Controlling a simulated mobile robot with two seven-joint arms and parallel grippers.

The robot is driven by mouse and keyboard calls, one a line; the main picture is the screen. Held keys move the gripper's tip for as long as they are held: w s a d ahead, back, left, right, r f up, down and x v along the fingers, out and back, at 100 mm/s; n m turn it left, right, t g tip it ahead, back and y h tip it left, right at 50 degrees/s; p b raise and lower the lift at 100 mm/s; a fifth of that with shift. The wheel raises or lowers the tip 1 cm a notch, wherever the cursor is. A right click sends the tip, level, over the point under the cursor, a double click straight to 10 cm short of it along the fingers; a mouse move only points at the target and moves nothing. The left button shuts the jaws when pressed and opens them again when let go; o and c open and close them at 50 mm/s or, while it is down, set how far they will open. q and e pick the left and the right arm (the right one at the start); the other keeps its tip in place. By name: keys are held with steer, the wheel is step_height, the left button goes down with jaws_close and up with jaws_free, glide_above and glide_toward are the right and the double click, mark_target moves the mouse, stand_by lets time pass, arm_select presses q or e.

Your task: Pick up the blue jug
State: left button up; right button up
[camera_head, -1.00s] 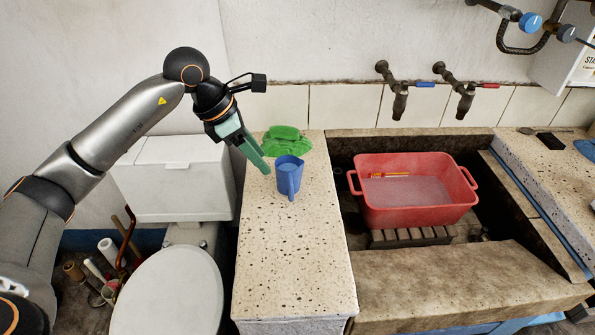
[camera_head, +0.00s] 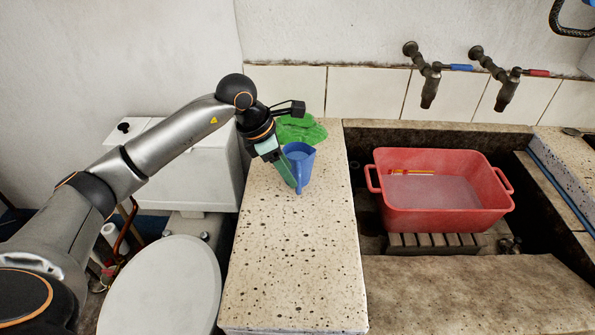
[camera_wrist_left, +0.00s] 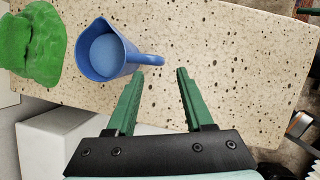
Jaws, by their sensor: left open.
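The blue jug (camera_head: 300,166) stands upright on the speckled stone counter (camera_head: 290,255), near its back end. It also shows in the left wrist view (camera_wrist_left: 98,62), where I look into its open top, and its handle (camera_wrist_left: 150,60) points right. My left gripper (camera_head: 292,180) is beside the jug's left side in the head view. In the wrist view the two green fingers of my left gripper (camera_wrist_left: 160,72) are apart, with nothing between them. The handle lies just beyond the left fingertip; whether they touch I cannot tell. My right gripper is not in view.
A crumpled green cloth or glove (camera_head: 300,130) lies behind the jug, also at left in the wrist view (camera_wrist_left: 35,42). A red tub (camera_head: 440,215) stands in the stone trough to the right. A white toilet (camera_head: 165,285) is left of the counter. Taps (camera_head: 430,85) hang above.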

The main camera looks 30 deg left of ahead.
arm_select(q)
steer(key=x, duration=0.5)
steer(key=shift+w+f, duration=0.1)
steer(key=shift+f, duration=0.2)
steer(key=shift+c, duration=0.4)
jaws_close()
steer(key=shift+r, duration=0.15)
stand_by(0.5)
